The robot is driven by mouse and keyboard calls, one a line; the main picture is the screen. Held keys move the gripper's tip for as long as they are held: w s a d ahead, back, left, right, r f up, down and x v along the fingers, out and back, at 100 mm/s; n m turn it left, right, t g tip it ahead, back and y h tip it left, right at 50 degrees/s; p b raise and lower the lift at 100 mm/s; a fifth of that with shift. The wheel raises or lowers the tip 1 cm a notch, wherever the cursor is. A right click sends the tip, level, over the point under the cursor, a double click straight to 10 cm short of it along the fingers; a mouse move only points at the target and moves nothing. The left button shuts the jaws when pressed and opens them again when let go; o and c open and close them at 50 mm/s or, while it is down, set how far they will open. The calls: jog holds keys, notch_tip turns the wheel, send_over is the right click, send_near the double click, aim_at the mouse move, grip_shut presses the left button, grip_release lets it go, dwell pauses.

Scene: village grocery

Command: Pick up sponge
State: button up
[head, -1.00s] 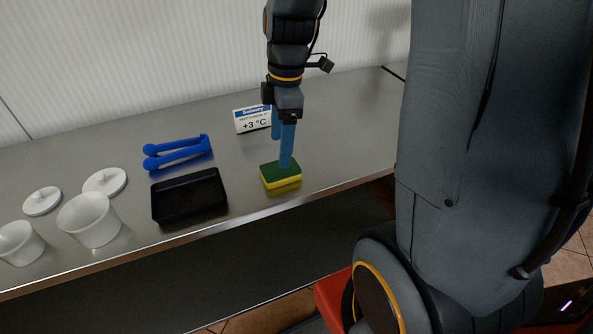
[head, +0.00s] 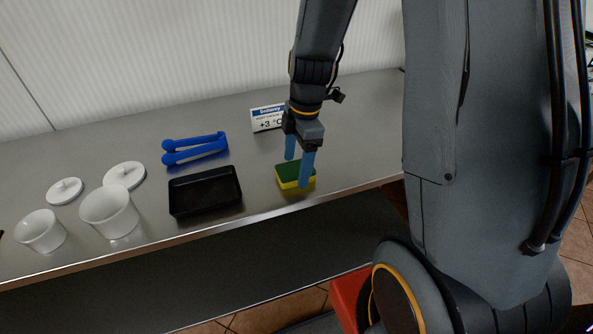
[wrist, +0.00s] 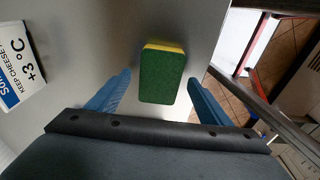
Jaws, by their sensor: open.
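The sponge (head: 285,177), green on top and yellow below, lies flat on the metal counter near its front edge. My gripper (head: 298,170) is open, with its blue fingers pointing down at the sponge. In the head view one finger covers part of the sponge's right side. In the wrist view the sponge (wrist: 161,75) lies ahead of and between the two spread fingers (wrist: 158,90), with space on both sides. I cannot tell whether a finger touches it.
A black tray (head: 205,206) stands left of the sponge, with blue tongs (head: 195,148) behind it. A small sign (head: 267,117) stands behind the sponge. White cups (head: 110,212) and lids (head: 125,174) are farther left. The counter's front edge (head: 250,222) is close.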

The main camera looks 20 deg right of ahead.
aim_at(297, 168)
jog(key=shift+f, duration=0.25)
jog(key=shift+c, duration=0.5)
jog(key=c, duration=1.1)
notch_tip(297, 168, up, 10)
jog(key=b, duration=0.1)
jog(key=shift+b, duration=0.35)
